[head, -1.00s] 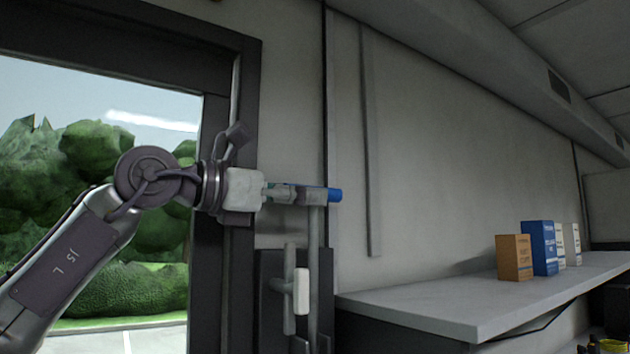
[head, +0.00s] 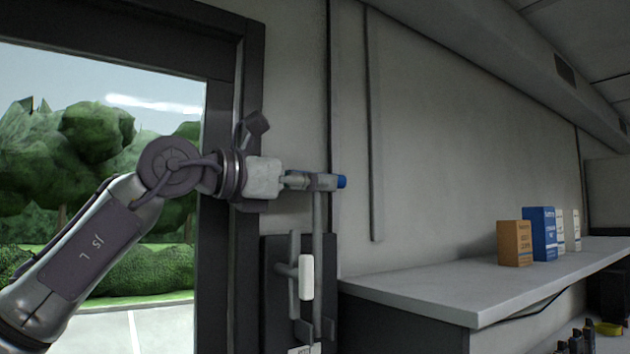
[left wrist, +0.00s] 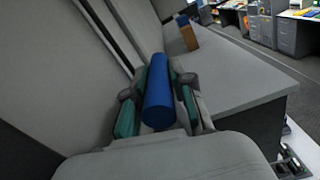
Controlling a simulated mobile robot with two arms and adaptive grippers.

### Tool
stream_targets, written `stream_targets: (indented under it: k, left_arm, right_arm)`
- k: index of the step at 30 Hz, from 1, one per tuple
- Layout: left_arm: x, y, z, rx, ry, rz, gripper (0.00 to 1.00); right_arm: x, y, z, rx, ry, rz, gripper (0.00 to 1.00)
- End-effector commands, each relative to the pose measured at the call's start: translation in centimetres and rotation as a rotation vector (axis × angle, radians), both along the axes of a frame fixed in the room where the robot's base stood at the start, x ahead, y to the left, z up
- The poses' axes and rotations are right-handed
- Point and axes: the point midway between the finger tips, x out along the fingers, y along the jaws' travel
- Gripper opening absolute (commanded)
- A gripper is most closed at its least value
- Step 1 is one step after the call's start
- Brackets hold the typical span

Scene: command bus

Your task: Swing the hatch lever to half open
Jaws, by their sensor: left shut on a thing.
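The hatch lever is a grey upright rod (head: 317,230) on a dark wall panel, with a blue grip (head: 342,181) at its top. The rod stands about vertical in the head view. My left gripper (head: 318,181) is shut on the blue grip, so only the grip's end shows past the fingers there. In the left wrist view the blue grip (left wrist: 158,95) lies between the green-padded fingers. The lever's pivot is not clearly visible. My right gripper is in neither view.
A white handle (head: 306,277) on a grey bracket sits close beside the rod. A grey counter (head: 430,290) stands at right, with an orange-brown box (head: 514,243), a blue box (head: 540,233) and pale boxes. A dark-framed opening lies behind my left arm.

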Motion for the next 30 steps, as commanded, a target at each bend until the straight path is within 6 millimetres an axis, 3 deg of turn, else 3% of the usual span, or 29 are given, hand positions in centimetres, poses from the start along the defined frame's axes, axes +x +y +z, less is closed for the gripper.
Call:
stream_targets:
  k: [14,30]
  left_arm:
    - [-1.4,-0.9,0.0,0.037,-0.064,-0.001,0.0]
    - [-8.1,-5.4,-2.5,0.242,-0.371,-0.004,0.0]
  right_arm:
    - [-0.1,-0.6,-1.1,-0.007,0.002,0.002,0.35]
    - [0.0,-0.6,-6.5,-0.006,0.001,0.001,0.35]
